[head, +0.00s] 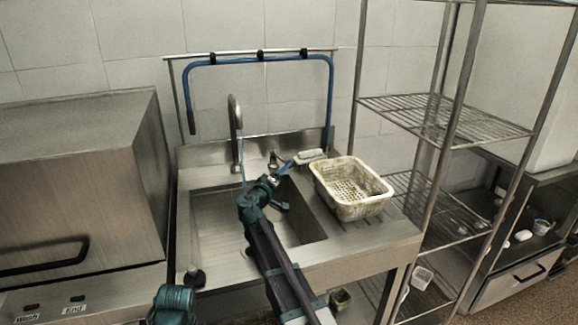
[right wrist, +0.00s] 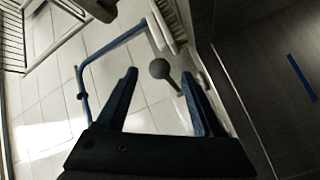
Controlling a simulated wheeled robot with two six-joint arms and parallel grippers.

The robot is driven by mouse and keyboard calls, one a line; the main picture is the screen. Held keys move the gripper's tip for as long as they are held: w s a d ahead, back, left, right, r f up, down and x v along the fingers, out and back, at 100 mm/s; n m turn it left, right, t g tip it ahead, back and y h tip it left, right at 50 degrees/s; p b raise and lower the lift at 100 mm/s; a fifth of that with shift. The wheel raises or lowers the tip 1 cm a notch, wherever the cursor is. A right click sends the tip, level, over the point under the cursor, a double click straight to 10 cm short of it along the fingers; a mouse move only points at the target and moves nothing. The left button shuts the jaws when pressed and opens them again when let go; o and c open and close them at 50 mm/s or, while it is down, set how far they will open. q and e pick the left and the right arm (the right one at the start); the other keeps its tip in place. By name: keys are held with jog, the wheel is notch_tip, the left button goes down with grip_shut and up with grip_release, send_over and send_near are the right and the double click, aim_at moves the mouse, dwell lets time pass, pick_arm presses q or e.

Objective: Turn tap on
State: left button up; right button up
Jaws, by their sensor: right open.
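The tap's tall curved spout (head: 235,130) rises at the back of the steel sink (head: 215,225). A small tap lever (head: 273,158) stands to its right at the sink's back edge. In the right wrist view the lever (right wrist: 160,69) shows as a grey round knob on a thin stem, between and beyond my fingers. My right gripper (right wrist: 158,76) is open and empty, close to the lever; I cannot tell if it touches. In the head view my right gripper (head: 285,172) reaches over the sink and partly hides this area.
A perforated basket (head: 350,207) stands right of the basin. A brush (head: 309,156) lies behind it, near the lever. A blue hose (head: 262,61) hangs on the wall rail. A steel machine (head: 80,190) stands left, a wire rack (head: 440,110) right.

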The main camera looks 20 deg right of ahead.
jog(key=v, duration=0.6)
